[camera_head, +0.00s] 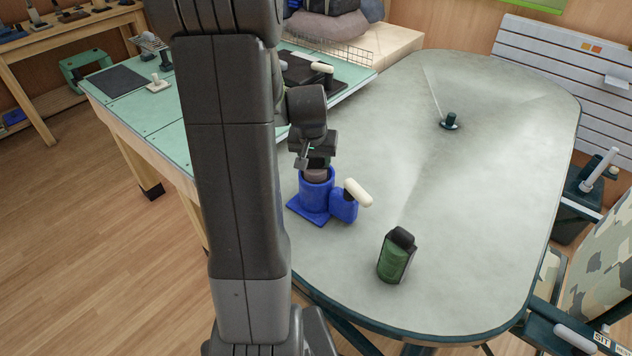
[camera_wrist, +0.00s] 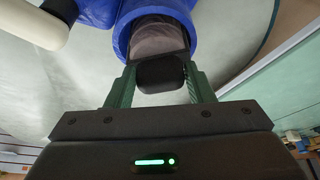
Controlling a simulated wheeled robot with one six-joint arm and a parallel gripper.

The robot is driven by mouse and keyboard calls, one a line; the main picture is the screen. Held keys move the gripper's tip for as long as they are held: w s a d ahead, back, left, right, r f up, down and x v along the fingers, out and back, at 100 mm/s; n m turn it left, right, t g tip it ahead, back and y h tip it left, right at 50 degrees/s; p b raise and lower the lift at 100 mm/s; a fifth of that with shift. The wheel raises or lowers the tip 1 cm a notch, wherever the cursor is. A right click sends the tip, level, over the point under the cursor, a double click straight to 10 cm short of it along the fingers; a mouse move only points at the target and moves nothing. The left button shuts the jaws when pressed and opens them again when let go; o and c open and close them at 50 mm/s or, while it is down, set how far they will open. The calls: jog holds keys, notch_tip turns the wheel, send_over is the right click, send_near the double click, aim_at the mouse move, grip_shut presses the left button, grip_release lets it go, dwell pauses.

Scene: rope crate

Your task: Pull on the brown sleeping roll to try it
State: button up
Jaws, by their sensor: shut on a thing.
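The brown sleeping roll (camera_wrist: 158,38) sits inside a blue round holder (camera_head: 316,190) on the oval table; only its brownish end shows, with a black block (camera_wrist: 160,74) at that end. In the head view a sliver of the roll (camera_head: 317,174) shows just above the holder's rim. My gripper (camera_head: 317,160) is at the holder's mouth. In the wrist view its two green fingers (camera_wrist: 160,70) are shut on the black block at the roll's end. The rest of the roll is hidden in the holder.
A blue part with a cream handle (camera_head: 357,193) adjoins the holder at right. A green and black object (camera_head: 395,258) stands near the table's front. A small dark post (camera_head: 450,121) stands further back. The grey oval tabletop (camera_head: 490,200) is mostly clear. A green-topped bench (camera_head: 135,115) is at left.

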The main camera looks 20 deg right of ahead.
jog(key=shift+s+a+f, duration=0.1)
jog(key=shift+f, duration=0.2)
jog(key=o, duration=1.2)
jog(key=shift+c, duration=0.2)
jog(key=o, duration=0.4)
jog(key=shift+a, duration=0.15)
jog(key=shift+r, duration=0.25)
jog(key=v, duration=1.3)
jog(key=shift+r+p, duration=0.4)
